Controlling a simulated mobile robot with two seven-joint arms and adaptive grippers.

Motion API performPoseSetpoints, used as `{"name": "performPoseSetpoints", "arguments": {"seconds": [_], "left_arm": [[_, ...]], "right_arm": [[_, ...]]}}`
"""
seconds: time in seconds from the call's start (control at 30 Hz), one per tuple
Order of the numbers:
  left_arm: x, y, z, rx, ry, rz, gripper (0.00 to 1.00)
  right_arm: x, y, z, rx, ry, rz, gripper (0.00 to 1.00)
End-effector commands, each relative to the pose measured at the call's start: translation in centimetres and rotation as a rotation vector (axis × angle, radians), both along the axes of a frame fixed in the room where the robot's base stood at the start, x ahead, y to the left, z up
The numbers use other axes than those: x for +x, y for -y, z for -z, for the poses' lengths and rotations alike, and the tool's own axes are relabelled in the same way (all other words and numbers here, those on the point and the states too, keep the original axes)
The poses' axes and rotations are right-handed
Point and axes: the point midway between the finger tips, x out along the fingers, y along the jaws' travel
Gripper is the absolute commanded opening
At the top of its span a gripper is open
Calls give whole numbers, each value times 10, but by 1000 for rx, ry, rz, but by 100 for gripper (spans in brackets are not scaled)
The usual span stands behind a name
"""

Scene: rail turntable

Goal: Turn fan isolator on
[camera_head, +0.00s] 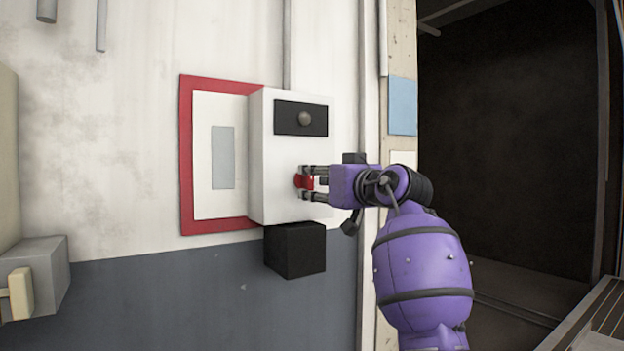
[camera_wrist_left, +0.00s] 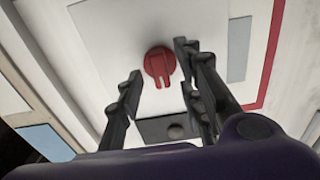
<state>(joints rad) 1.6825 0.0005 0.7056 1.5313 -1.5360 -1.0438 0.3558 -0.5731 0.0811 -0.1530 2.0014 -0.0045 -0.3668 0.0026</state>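The fan isolator (camera_head: 284,204) is a white box on the wall with a red rotary knob (camera_head: 303,181) on its face. My left gripper (camera_head: 306,182) is at the knob, with one finger above it and one below. In the left wrist view, the red knob (camera_wrist_left: 159,63) is round with a notched tab and lies between the spread fingertips (camera_wrist_left: 158,66). The fingers are open, with a visible gap on one side; I cannot tell whether the other finger touches the knob. My right gripper is not in view.
A black panel with a round grey button (camera_head: 305,118) is above the knob. A black box (camera_head: 295,250) sits below the isolator. A red-bordered white sign (camera_head: 205,155) is beside it. A dark doorway (camera_head: 510,140) opens at right, and a grey box (camera_head: 38,272) is at lower left.

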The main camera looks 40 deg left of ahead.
Motion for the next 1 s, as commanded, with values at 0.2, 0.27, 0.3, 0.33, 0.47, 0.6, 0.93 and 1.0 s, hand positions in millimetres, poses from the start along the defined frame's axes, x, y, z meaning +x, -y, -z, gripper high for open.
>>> {"name": "performPoseSetpoints", "arguments": {"seconds": [0.2, 0.27, 0.3, 0.33, 0.47, 0.6, 0.93, 1.0], "left_arm": [[6, -15, 0, 0, 0, 1, 34], [7, -16, 0, 0, 0, 2, 34], [7, -16, 0, 0, 0, 2, 34], [7, -16, 1, 0, 0, 2, 34], [7, -16, 1, -1, -1, 1, 33], [7, -16, 1, -1, -1, 1, 15], [7, -16, 0, 2, -4, 1, 0], [7, -16, 0, 5, -12, 2, 0]], "right_arm": [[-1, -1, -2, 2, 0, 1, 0], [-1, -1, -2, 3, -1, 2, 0], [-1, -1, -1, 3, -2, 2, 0], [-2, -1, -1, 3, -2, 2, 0], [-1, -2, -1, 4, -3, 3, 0], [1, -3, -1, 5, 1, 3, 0], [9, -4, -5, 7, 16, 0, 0], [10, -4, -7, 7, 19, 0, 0]]}}
